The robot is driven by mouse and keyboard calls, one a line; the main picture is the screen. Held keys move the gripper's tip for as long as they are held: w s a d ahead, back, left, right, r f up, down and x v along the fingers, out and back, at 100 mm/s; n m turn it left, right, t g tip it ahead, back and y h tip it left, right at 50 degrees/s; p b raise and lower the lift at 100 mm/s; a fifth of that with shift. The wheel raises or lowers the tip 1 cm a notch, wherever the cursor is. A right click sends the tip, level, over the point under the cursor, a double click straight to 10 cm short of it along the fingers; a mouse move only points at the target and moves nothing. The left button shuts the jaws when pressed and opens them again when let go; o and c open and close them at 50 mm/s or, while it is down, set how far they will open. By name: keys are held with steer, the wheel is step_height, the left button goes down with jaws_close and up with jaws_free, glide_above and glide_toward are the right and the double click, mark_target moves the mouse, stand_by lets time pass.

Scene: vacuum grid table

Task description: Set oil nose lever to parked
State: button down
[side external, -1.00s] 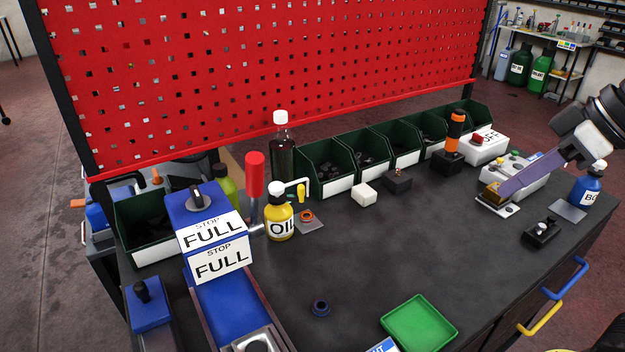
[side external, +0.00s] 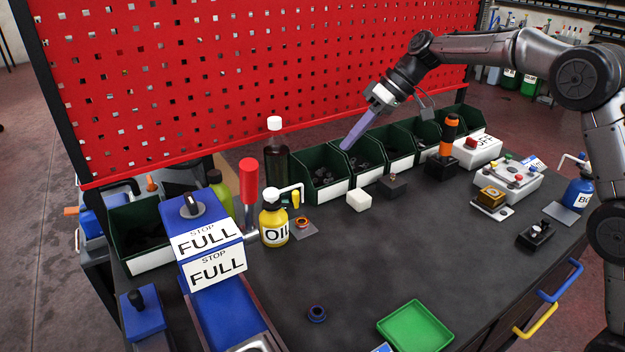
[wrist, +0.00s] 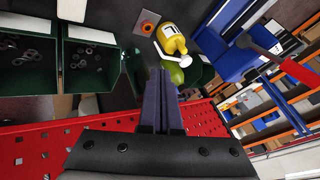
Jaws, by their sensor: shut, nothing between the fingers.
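The yellow oil bottle (side external: 274,225) stands upright on the dark table, labelled OIL, with a white bent nozzle (side external: 291,189) on top pointing right. In the wrist view the oil bottle (wrist: 171,40) shows beyond my fingers, with its white nozzle across it. My gripper (side external: 346,147) is shut and empty, above the green bins, to the right of and higher than the oil bottle, not touching it. Its purple fingers (wrist: 160,100) lie together in the wrist view. I cannot tell which part of the bottle is the nose lever.
A dark bottle with white cap (side external: 277,150) and a red-handled lever (side external: 249,185) stand close to the oil bottle. A blue FULL box (side external: 199,225) is at its left. Green bins (side external: 324,172) line the back.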

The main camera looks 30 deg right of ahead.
steer(key=w+a+f, duration=0.1)
steer(key=a+f, duration=0.7)
steer(key=a, duration=0.1)
steer(key=shift+w+f, duration=0.2)
steer(key=shift+f, duration=0.05)
steer(key=shift+s+a, duration=0.1)
stand_by(0.3)
